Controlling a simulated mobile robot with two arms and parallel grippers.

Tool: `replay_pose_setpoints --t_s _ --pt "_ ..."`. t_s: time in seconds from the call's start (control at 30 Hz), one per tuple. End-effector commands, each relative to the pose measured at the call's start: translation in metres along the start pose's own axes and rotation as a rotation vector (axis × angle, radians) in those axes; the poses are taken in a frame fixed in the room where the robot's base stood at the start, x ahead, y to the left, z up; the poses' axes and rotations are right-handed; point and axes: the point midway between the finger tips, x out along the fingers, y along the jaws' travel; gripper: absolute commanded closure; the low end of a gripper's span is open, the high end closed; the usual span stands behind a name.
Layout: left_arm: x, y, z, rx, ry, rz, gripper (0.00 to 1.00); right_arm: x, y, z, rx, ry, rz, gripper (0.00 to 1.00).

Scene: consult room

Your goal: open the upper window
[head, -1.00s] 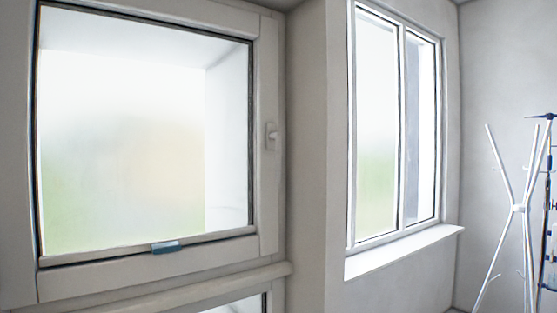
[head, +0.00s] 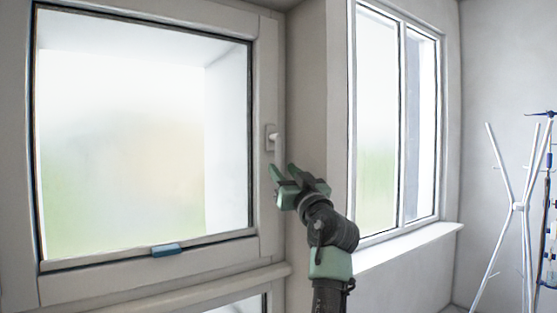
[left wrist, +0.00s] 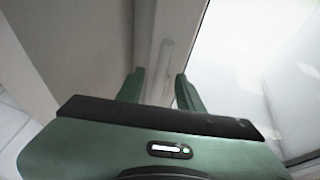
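The upper window (head: 125,140) is a large frosted pane in a pale frame on the left of the head view. Its sash appears closed. A white handle (head: 272,139) sits on the right side of its frame. My left gripper (head: 283,170) is dark green, open and empty, just below and right of the handle, fingers pointing up toward it. In the left wrist view, the open fingers (left wrist: 158,88) point at the pale frame, with the light handle lever (left wrist: 164,62) ahead between them. I cannot tell whether they touch it. My right gripper is not in view.
A lower window (head: 240,304) shows below a ledge. A second window (head: 378,130) with a white sill (head: 410,246) is on the right. A white coat stand (head: 518,207) stands at far right.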

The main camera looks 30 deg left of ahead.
Motion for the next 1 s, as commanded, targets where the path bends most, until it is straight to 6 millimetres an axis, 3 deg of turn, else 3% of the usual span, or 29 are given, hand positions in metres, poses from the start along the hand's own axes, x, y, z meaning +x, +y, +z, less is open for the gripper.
replay_pose_setpoints --t_s 0.03,0.2,0.57,0.6,0.73,1.0 --pt "0.011 -0.001 -0.004 0.002 0.000 -0.001 0.63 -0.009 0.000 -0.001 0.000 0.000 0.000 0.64" --pt "0.032 -0.001 -0.003 0.002 0.000 -0.001 0.63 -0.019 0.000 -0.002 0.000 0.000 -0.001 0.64" --pt "0.038 0.000 0.001 0.000 -0.001 0.000 0.63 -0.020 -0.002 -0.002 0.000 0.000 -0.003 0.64" --pt "0.038 0.000 0.001 0.000 -0.001 0.000 0.66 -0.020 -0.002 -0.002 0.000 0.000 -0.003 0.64" --pt "0.038 0.000 0.001 -0.001 -0.001 0.000 1.00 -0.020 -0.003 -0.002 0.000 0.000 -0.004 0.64" --pt "0.038 0.000 0.001 -0.001 -0.001 0.001 1.00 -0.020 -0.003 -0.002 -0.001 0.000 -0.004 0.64"
